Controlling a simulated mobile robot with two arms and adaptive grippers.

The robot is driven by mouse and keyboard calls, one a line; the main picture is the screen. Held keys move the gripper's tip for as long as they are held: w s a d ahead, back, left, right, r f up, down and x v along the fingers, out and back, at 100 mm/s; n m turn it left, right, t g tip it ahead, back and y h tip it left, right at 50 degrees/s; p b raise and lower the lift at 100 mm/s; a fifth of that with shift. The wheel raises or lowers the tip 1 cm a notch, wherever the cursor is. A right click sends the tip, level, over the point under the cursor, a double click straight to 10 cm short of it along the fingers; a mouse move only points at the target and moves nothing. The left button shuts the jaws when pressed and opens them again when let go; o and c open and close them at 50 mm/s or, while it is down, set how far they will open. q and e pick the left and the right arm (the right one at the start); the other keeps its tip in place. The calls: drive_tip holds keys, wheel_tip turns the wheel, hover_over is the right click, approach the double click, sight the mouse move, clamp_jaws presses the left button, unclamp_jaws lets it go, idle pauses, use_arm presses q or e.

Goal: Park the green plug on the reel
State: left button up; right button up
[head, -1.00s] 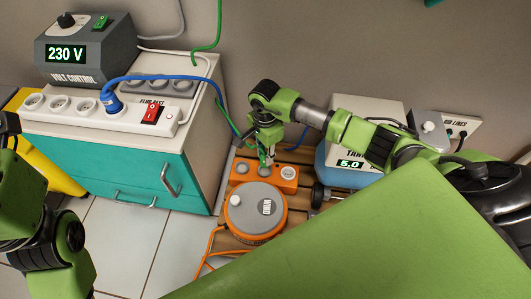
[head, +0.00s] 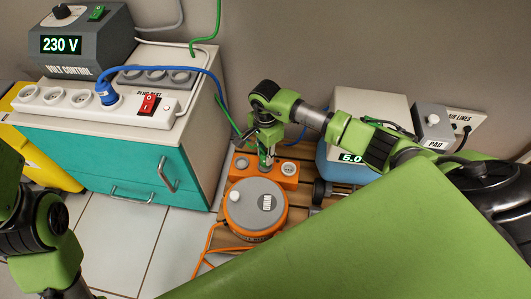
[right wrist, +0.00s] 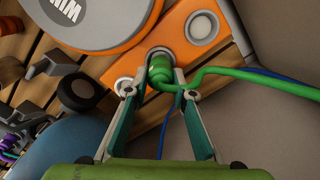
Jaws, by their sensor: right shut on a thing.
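The green plug (right wrist: 162,74) is between the fingers of my right gripper (right wrist: 158,90), which is shut on it. The plug's nose points at the middle socket of the orange reel's socket block (right wrist: 232,52); I cannot tell whether it is seated or just above. The green cord (right wrist: 255,82) leaves the plug to the right. In the head view the right gripper (head: 266,163) points down over the middle of the socket block (head: 289,181), behind the round orange reel (head: 257,208). My left arm shows at the left edge; its gripper is out of view.
A teal cabinet (head: 130,160) stands left of the reel, bearing a white power strip (head: 125,106) with a blue plug (head: 107,93) and a voltage control box (head: 85,45). A blue-and-white tank unit (head: 338,170) stands right. Orange cable lies in front of the reel.

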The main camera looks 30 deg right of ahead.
sight(266, 153)
drive_tip(key=shift+f+b, duration=0.35)
drive_tip(key=shift+f, duration=0.05)
idle(0.4)
drive_tip(key=shift+f, duration=0.25)
drive_tip(key=shift+f+b, duration=0.25)
drive_tip(key=shift+b, duration=0.1)
drive_tip(key=o, duration=1.2)
drive_tip(key=shift+r, duration=0.15)
wheel_tip(266, 153, up, 12)
drive_tip(key=shift+f, duration=0.1)
